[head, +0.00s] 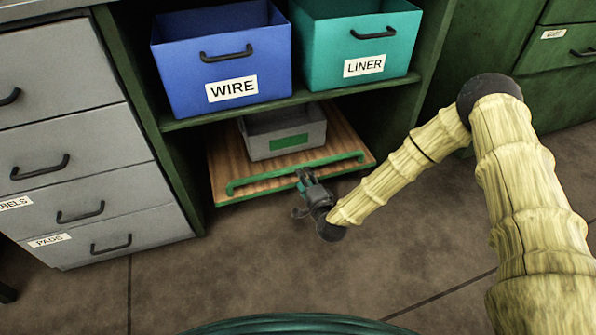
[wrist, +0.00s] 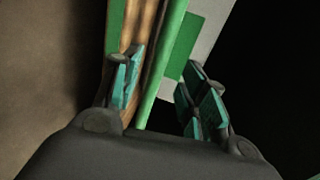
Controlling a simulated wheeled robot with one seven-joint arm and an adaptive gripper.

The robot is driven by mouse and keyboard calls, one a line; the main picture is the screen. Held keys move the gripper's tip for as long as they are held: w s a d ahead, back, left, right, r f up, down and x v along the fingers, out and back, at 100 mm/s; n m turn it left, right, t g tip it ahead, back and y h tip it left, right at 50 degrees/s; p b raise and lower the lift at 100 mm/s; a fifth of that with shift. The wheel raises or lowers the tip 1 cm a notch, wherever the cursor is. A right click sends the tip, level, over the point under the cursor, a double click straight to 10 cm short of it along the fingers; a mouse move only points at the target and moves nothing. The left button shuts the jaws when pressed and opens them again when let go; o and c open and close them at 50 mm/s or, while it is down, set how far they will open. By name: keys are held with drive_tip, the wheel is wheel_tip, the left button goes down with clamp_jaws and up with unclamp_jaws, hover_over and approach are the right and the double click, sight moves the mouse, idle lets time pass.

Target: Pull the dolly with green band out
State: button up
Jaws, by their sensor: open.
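The dolly (head: 222,168) is a low wooden board in the bottom bay of the green cabinet, with a green front edge. A green bar handle (head: 258,181) runs across its front. A grey bin (head: 258,149) with a green rectangle on its front stands on the board. My gripper (head: 304,175) is at the middle of the handle. In the wrist view my open gripper (wrist: 165,88) has the green bar (wrist: 162,70) between its two teal-padded fingers, nearer the left finger. I cannot tell whether either pad touches the bar.
A blue bin marked WIRE (head: 222,60) and a teal bin marked LINER (head: 358,45) stand on the shelf (head: 290,104) above. Grey drawers (head: 70,150) stand at the left, green drawers (head: 555,60) at the right. The floor (head: 240,270) in front is clear.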

sight(298, 167)
drive_tip(key=b+x, duration=0.1)
drive_tip(key=x, duration=0.1)
drive_tip(key=b+x, duration=0.1)
drive_tip(key=x, duration=0.2)
drive_tip(key=shift+w+a+f, duration=0.1)
drive_tip(key=shift+w+f, duration=0.1)
drive_tip(key=shift+f, duration=0.05)
drive_tip(key=shift+r+b+x, duration=0.2)
drive_tip(key=shift+b+x, duration=0.45)
drive_tip(key=shift+x, duration=0.4)
clamp_jaws()
